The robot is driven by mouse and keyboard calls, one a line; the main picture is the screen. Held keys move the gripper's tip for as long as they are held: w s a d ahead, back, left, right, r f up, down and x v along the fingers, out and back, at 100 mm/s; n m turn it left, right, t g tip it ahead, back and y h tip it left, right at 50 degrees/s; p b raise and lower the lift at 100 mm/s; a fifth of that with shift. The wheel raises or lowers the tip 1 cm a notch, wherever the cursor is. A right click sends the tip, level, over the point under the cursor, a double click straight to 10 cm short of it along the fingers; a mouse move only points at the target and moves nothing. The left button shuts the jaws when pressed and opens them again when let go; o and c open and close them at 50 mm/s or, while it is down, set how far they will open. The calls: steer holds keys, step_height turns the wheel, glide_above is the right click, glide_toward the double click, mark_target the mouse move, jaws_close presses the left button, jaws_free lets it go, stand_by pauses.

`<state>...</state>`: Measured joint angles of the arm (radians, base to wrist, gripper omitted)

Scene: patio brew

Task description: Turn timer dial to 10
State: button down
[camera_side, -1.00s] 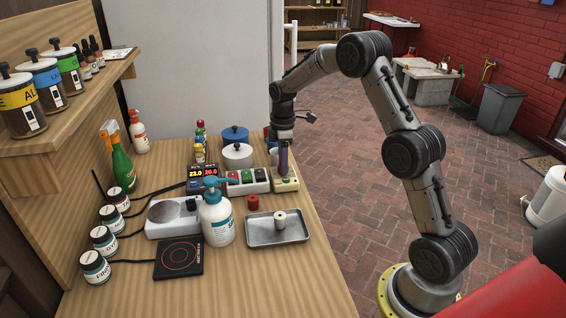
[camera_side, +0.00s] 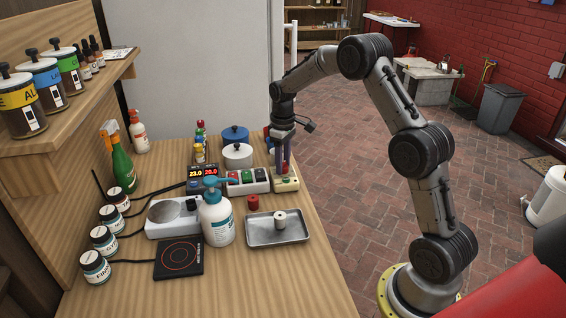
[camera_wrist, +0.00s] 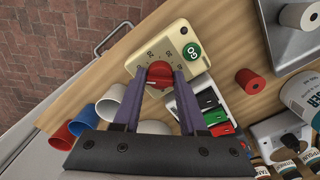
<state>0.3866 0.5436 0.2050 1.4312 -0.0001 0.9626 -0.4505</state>
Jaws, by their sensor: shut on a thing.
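The timer is a cream box (camera_side: 291,185) at the right edge of the wooden bench in the side view. In the wrist view the timer box (camera_wrist: 178,40) fills the top middle, with printed marks around its red dial (camera_wrist: 160,73) and a green round button (camera_wrist: 191,51). My gripper (camera_wrist: 160,76) points down over the timer with its two purple fingers shut on the dial, one on each side. The gripper also shows in the side view (camera_side: 284,172), where the fingers mostly hide the dial.
A switch box (camera_side: 247,181) with coloured buttons stands just left of the timer. Several cups (camera_wrist: 85,118) stand close by in the wrist view. A metal tray (camera_side: 277,238) and a red cylinder (camera_side: 254,202) are nearer the front.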

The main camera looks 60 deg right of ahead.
steer(key=shift+r+m, duration=0.15)
steer(key=shift+m, duration=0.55)
steer(key=c, duration=0.7)
jaws_free()
steer(key=shift+c, duration=0.2)
step_height(320, 180, up, 14)
